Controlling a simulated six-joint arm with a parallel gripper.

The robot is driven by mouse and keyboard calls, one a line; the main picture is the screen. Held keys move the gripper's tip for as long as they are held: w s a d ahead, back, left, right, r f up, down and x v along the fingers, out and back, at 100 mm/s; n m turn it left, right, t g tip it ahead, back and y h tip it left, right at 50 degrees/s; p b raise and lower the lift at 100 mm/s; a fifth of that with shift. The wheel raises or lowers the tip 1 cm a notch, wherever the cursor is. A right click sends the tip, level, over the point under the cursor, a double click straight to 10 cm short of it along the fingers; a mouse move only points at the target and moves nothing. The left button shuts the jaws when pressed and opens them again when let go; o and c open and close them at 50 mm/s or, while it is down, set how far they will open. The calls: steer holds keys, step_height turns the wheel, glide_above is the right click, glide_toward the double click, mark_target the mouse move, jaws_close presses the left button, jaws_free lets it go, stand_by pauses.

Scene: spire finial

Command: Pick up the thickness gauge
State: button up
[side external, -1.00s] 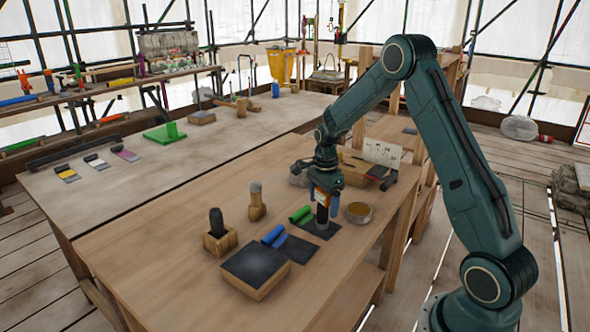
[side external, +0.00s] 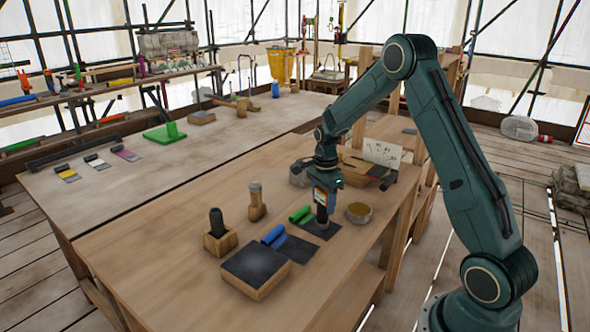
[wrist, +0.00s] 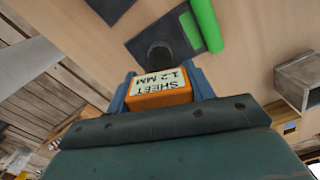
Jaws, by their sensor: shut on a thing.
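The thickness gauge (wrist: 160,90) has an orange body with a pale label reading "SHEET 1.2 MM". My gripper (side external: 325,198) is shut on it, with blue fingers on either side of the orange body in the wrist view (wrist: 160,88). A dark round part (wrist: 158,54) shows just past the gauge and seems to be its lower end. In the side view the dark end reaches down to a dark sheet (side external: 325,232) on the wooden table. I cannot tell whether it touches the sheet.
A green-handled piece (side external: 301,214) lies close left of the gauge, and a blue-handled one (side external: 272,234) is further left. A round tin (side external: 358,212) stands close on the right. A dark-topped block (side external: 255,268) and a wooden holder (side external: 220,240) are nearer the front.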

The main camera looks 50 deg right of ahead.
step_height(320, 180, up, 20)
stand_by(0.6)
steer(key=shift+w, duration=0.1)
stand_by(0.5)
